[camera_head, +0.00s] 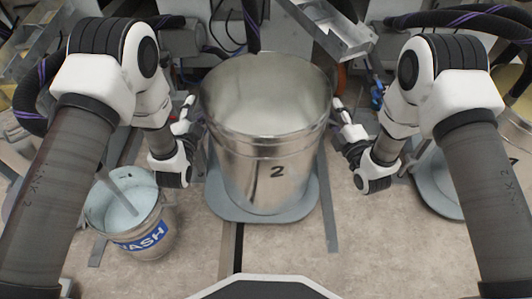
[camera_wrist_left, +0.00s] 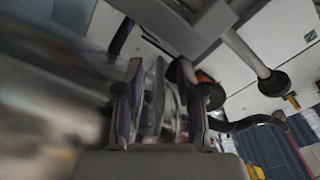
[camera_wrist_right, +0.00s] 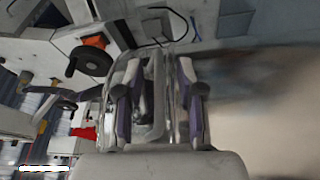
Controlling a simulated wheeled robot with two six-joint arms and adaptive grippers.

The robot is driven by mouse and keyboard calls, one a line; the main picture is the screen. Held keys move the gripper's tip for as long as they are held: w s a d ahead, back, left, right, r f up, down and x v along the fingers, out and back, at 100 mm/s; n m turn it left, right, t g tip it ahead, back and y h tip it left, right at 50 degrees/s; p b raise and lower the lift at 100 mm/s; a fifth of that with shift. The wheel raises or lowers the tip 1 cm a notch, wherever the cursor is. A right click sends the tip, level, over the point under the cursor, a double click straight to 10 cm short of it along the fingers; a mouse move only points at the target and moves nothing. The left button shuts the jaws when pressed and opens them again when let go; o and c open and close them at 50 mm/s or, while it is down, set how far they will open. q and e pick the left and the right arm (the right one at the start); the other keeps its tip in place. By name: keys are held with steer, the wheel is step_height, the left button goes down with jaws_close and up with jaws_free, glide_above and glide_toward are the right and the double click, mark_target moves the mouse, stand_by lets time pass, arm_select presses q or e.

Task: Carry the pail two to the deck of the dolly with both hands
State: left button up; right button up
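Pail two (camera_head: 262,160) is a large shiny metal pail, open at the top and marked with a black 2, in the middle of the head view. It is upright over a round blue-grey base (camera_head: 293,204). My left gripper (camera_head: 190,118) is at its left side and my right gripper (camera_head: 345,127) at its right side, just below the rim. In the wrist views, the fingers of the left gripper (camera_wrist_left: 160,105) and right gripper (camera_wrist_right: 160,105) stand apart, with metal parts showing between them. Firm contact cannot be seen. I cannot identify the dolly's deck with certainty.
A smaller metal pail (camera_head: 143,237) with a blue WASH label and a tool in it stands at the left front. Another round base (camera_head: 440,190) is at the right, partly behind my arm. A metal tray (camera_head: 335,30) and machinery are behind.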

arm_select(q)
jaws_close()
arm_select(e)
jaws_close()
arm_select(q)
steer(key=shift+r, duration=0.2)
arm_select(e)
steer(key=shift+r, duration=0.2)
